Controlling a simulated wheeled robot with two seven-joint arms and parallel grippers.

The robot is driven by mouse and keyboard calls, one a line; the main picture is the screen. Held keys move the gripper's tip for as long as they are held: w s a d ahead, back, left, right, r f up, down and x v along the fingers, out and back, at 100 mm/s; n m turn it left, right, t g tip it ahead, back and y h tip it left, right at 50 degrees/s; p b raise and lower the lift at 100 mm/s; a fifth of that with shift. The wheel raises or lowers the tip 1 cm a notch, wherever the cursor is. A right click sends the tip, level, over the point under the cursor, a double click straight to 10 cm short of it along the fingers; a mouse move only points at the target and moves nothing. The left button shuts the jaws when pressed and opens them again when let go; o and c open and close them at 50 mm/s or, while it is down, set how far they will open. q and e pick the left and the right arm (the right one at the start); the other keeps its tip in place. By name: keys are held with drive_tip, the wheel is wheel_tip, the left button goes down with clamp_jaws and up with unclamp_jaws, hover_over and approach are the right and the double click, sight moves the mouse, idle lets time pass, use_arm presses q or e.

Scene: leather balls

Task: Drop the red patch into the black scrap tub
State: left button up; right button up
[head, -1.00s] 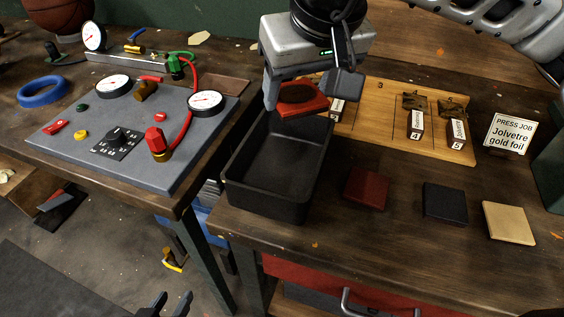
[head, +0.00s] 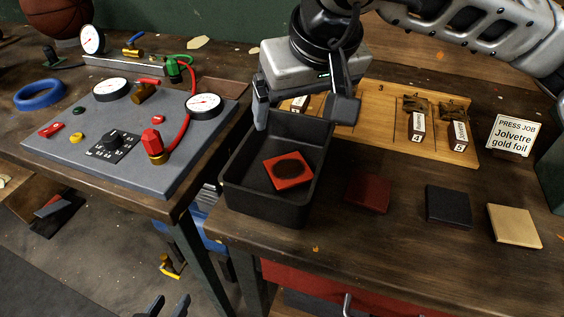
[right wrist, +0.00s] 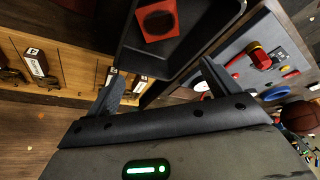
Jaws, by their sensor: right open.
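The red patch (head: 288,170), a square with a dark round mark, shows inside the black scrap tub (head: 235,178), below and clear of my right gripper. I cannot tell whether it lies flat on the tub floor. The right wrist view also shows the patch (right wrist: 158,22) within the tub (right wrist: 190,72). My right gripper (head: 303,112) is open and empty above the back of the tub, and its spread fingers (right wrist: 162,78) show in the right wrist view. My left gripper (head: 167,303) shows only its fingertips at the bottom edge, apart with nothing visible between them.
Dark red (head: 368,193), black (head: 449,206) and tan (head: 515,226) squares lie right of the tub. A wooden board (head: 385,125) with labelled blocks and a sign (head: 511,139) stand behind. A gauge panel (head: 75,145) fills the left bench, with a gap between the benches.

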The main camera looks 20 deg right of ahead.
drive_tip(key=v, duration=1.5)
drive_tip(key=shift+s+r, duration=0.2)
drive_tip(key=shift+r, duration=0.15)
drive_tip(key=shift+s, duration=0.1)
